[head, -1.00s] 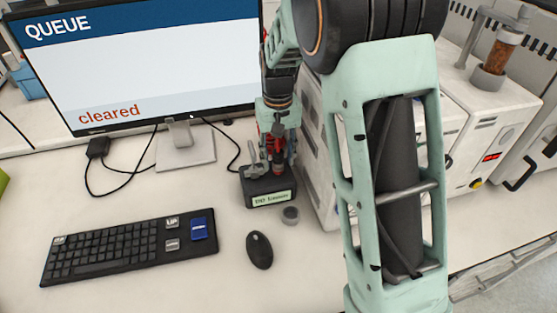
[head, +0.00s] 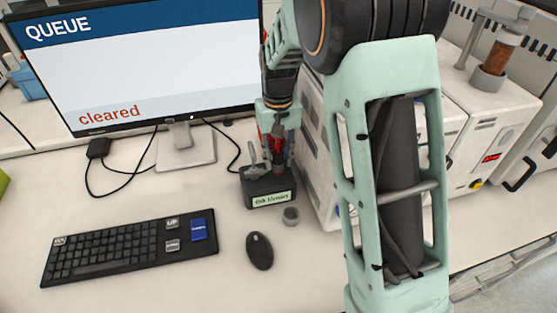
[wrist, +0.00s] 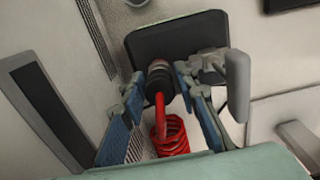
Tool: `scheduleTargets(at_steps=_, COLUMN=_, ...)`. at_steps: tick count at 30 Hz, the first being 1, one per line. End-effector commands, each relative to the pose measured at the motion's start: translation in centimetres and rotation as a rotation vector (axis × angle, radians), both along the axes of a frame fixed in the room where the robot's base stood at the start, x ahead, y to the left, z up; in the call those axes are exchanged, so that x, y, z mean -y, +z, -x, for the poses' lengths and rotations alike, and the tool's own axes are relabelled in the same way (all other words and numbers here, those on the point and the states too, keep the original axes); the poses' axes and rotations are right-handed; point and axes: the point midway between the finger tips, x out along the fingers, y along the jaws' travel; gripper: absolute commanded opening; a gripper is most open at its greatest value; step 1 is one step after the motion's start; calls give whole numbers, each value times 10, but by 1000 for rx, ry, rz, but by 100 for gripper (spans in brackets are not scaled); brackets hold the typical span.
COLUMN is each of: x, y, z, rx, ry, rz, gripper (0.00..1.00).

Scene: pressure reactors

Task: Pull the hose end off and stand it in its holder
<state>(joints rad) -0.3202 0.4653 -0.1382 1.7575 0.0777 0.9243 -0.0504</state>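The hose end (wrist: 160,78) is a dark collared plug with a red coiled hose (wrist: 172,138). It sits upright at a black block (wrist: 190,38), which has a grey lever (wrist: 238,85) beside it. In the head view the labelled block (head: 268,188) stands right of the monitor foot. My gripper (wrist: 160,80) has one finger close on each side of the hose end and looks shut on it. In the head view my gripper (head: 276,158) is just above the block, pointing down. A small grey round cup (head: 291,215) stands in front of the block; whether it is the holder is unclear.
White reactor housings (head: 490,125) stand close on the right, partly behind my arm. A monitor (head: 140,60) is at the back left. A keyboard (head: 130,247) and mouse (head: 260,250) lie in front.

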Motion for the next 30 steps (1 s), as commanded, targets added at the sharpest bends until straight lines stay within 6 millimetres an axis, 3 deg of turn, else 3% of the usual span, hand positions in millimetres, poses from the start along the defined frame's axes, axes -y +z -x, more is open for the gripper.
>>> scheduleTargets(at_steps=7, x=0, y=0, z=0, rx=0, ry=0, rz=0, gripper=0)
scheduleTargets(at_steps=17, x=0, y=2, z=0, rx=1, ry=0, rz=0, gripper=0)
scheduleTargets(at_steps=30, x=0, y=20, z=0, rx=2, ry=0, rz=0, gripper=0)
